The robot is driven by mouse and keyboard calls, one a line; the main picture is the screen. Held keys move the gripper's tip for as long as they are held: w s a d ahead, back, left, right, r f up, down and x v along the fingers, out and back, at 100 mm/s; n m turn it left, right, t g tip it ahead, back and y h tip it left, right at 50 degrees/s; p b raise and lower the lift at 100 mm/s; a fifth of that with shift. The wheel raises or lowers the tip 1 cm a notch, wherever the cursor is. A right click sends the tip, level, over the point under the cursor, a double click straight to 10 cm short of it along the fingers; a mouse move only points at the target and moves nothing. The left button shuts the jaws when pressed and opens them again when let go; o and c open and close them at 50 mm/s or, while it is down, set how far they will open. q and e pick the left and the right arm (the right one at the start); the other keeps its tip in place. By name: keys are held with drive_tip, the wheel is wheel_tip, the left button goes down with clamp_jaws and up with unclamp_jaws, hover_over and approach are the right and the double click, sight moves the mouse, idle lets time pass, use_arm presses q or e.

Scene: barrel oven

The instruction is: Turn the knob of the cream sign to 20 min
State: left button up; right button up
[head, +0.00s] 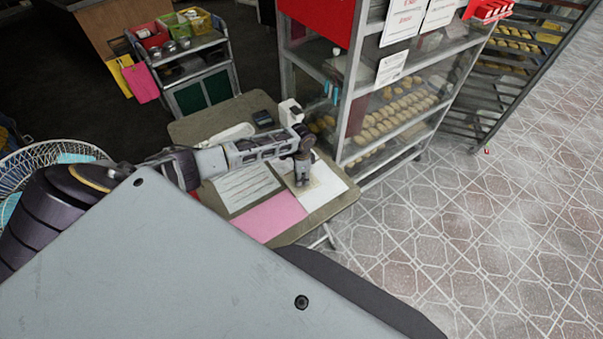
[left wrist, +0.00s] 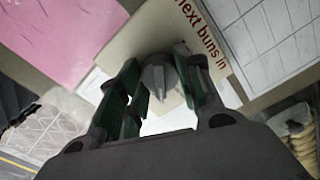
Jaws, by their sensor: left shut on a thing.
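The cream sign (left wrist: 140,35) with dark red lettering lies in the left wrist view, its dial hidden behind my fingers. Its grey knob (left wrist: 158,78) sits between the two green-padded fingers of my left gripper (left wrist: 160,85), which is shut on it. The knob's pointer setting cannot be read. In the head view my left gripper (head: 303,178) points down at the cream sign (head: 314,185) on the small table, and the knob is hidden there. My right gripper is not in view.
The table (head: 230,108) also holds a pink sheet (head: 270,216), a printed sheet (head: 247,187) and a dark device (head: 262,118). A glazed rack of buns (head: 395,110) stands close behind at right. A cart (head: 190,65) stands at back left. Tiled floor is clear at right.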

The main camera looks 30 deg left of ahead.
use_arm(q)
drive_tip(key=shift+m, duration=1)
drive_tip(key=o, duration=1.1)
drive_tip(key=shift+c, duration=0.2)
wheel_tip(320, 180, up, 12)
idle(0.6)
